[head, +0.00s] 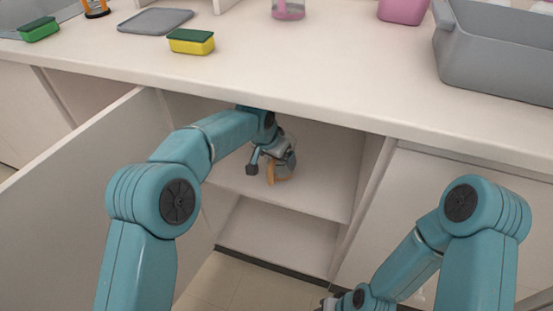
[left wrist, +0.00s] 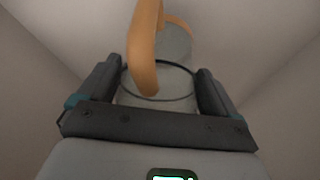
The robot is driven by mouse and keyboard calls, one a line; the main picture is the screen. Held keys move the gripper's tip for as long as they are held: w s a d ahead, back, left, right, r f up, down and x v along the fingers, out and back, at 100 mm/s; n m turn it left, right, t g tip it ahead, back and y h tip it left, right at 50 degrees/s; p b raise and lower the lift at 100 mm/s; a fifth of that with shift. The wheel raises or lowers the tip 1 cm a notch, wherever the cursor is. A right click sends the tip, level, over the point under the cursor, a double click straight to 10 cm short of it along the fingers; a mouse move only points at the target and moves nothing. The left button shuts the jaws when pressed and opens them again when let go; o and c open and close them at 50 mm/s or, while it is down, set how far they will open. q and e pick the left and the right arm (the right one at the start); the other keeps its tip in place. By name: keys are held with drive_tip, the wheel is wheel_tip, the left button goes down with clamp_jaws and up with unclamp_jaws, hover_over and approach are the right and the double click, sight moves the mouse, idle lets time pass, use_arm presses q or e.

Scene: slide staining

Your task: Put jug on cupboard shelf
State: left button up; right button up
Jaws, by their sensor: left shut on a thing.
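The jug has a clear body and an orange handle; in the left wrist view the jug (left wrist: 155,84) sits between the two dark fingers of my left gripper (left wrist: 160,90), which is shut on it. In the head view the left gripper (head: 272,160) reaches inside the open cupboard under the counter, and the jug's orange part (head: 280,173) shows just below it. The jug is over the cupboard shelf (head: 325,190); whether it touches the shelf I cannot tell. My right gripper (head: 328,303) is low at the bottom edge, mostly cut off.
The cupboard door (head: 95,175) stands open on the left. The counter (head: 330,75) overhangs the opening. On it are a yellow-green sponge (head: 191,41), a green sponge (head: 39,29), a grey tray (head: 155,20) and a grey bin (head: 490,50). The shelf's right part is clear.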

use_arm(q)
drive_tip(key=shift+f+b, duration=0.4)
drive_tip(key=shift+f, duration=0.35)
drive_tip(key=shift+f, duration=0.1)
drive_tip(key=o, duration=0.8)
drive_tip(key=shift+c, duration=0.2)
drive_tip(key=shift+p+v, duration=0.45)
drive_tip(key=shift+v, duration=0.45)
drive_tip(key=s+a+p, duration=0.1)
drive_tip(key=s+a, duration=0.5)
drive_tip(key=s, duration=0.4)
drive_tip(key=s+a+f+n+g+h, duration=0.1)
drive_tip(key=s+f+n, duration=0.1)
drive_tip(key=s+f, duration=0.55)
drive_tip(key=s+a+f+n+g+h, duration=0.1)
drive_tip(key=s+a+f+n, duration=0.1)
drive_tip(key=s+f, duration=0.55)
drive_tip(key=s+a+f+n+g, duration=0.1)
drive_tip(key=s+f+n, duration=0.3)
drive_tip(key=s, duration=0.6)
wheel_tip(320, 180, down, 3)
drive_tip(key=shift+s+a+r+n, duration=0.1)
drive_tip(key=shift+s+a+n, duration=0.2)
drive_tip(key=shift+a, duration=0.05)
